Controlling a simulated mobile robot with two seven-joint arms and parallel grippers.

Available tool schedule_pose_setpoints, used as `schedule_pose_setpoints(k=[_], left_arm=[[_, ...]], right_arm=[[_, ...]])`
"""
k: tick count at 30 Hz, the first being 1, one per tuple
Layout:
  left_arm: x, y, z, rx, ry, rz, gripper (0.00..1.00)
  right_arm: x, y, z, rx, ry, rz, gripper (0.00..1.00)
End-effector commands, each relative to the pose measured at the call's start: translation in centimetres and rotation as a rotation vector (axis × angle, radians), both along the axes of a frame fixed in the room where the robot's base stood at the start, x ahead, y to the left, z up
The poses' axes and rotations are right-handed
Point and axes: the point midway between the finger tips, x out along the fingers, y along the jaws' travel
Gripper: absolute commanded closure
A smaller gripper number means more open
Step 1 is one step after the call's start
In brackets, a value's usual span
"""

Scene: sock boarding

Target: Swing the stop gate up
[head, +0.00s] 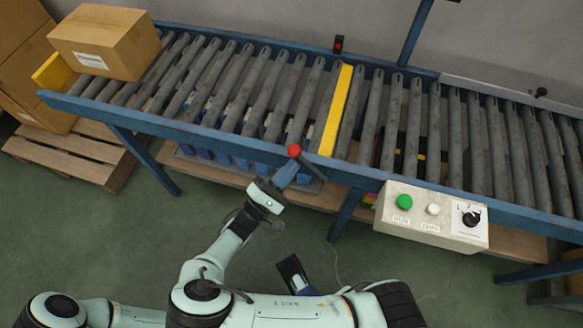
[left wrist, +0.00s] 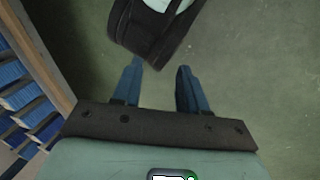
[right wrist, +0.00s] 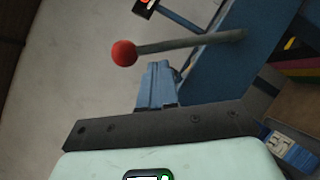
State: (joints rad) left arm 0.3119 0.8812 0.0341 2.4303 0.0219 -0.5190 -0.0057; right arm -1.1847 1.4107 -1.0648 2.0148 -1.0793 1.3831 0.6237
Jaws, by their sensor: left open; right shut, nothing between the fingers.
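The yellow bar (head: 335,110), which looks like the stop gate, lies across the conveyor between the grey rollers, about level with them. A lever with a red ball knob (head: 293,150) stands at the conveyor's near side. In the right wrist view the red knob (right wrist: 124,53) sits on a grey rod (right wrist: 190,43) that reaches to the blue rail. My right gripper (head: 287,172) is shut and empty, its fingertips close beside the knob and rod; contact cannot be told. My left gripper (left wrist: 158,75) is open and empty above the green floor.
A cardboard box (head: 108,45) sits on the rollers at the far left, near a yellow end plate (head: 52,72). A control box (head: 432,215) with green and white buttons and a dial hangs at the front rail (head: 230,140). Blue items lie on the shelf below.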

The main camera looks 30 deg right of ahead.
Motion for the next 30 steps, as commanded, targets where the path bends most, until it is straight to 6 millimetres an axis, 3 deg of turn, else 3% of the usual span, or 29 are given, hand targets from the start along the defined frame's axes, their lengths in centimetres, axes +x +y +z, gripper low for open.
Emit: schedule_pose_setpoints(k=[14,30], left_arm=[[0.0,0.0,0.0,0.0,-0.001,0.0,0.57],[-1.4,-0.7,1.1,-0.017,0.036,-0.015,0.57]], right_arm=[[-0.5,-0.6,0.6,0.002,-0.001,0.001,1.0],[-0.6,0.4,1.2,0.042,-0.049,0.0,1.0]])
